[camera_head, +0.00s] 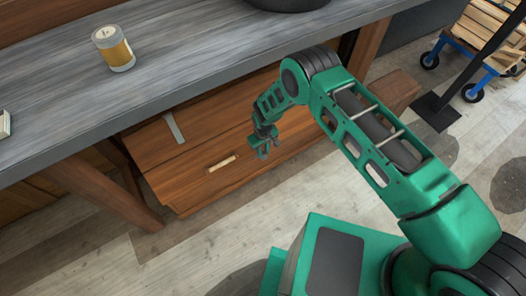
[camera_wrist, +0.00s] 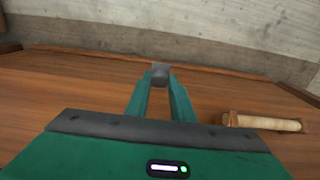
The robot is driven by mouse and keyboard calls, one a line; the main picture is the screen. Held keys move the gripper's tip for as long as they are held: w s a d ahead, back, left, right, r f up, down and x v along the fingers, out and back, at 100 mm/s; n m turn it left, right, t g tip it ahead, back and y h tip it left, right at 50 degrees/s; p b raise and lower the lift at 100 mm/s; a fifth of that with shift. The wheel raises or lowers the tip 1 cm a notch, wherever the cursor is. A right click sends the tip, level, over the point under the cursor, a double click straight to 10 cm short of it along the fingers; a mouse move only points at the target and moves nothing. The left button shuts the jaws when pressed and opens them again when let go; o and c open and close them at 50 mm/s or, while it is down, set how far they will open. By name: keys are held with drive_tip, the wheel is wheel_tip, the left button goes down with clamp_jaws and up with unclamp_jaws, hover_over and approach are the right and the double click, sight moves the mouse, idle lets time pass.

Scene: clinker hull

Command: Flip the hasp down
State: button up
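A flat grey metal strip (camera_head: 174,127), which looks like a hasp, lies on the left part of a brown wooden chest (camera_head: 194,184) under the bench. My gripper (camera_head: 266,152) is at the right part of the chest, well right of this strip, with its fingers pointing at the wood. In the wrist view my gripper (camera_wrist: 160,80) has green fingers with wood showing between them. A small grey square piece (camera_wrist: 160,72) sits at the fingertips. I cannot tell whether it is a metal plate or the finger pads, nor whether it is gripped.
A pale handle (camera_head: 222,163) is on the chest front, left of my gripper; it also shows at right in the wrist view (camera_wrist: 265,123). The grey bench top (camera_head: 190,60) overhangs the chest, with a yellow-banded can (camera_head: 114,50). Floor in front is clear.

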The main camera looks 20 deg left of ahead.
drive_tip(key=shift+d, duration=0.1)
clamp_jaws()
drive_tip(key=shift+s+d+f+t+y, duration=0.3)
drive_tip(key=shift+d+f+t+y, duration=0.1)
drive_tip(key=shift+t+y, duration=0.2)
drive_tip(key=shift+s+d+f+t+y, duration=0.3)
drive_tip(key=shift+t+y, duration=0.2)
drive_tip(key=shift+y, duration=0.2)
wheel_tip(320, 180, down, 7)
drive_tip(key=d+t+y, duration=0.1)
drive_tip(key=t+y, duration=0.7)
drive_tip(key=y, duration=0.1)
drive_tip(key=shift+s+d, duration=0.15)
drive_tip(key=shift+s, duration=0.2)
drive_tip(key=o, duration=0.8)
unclamp_jaws()
drive_tip(key=shift+o, duration=0.8)
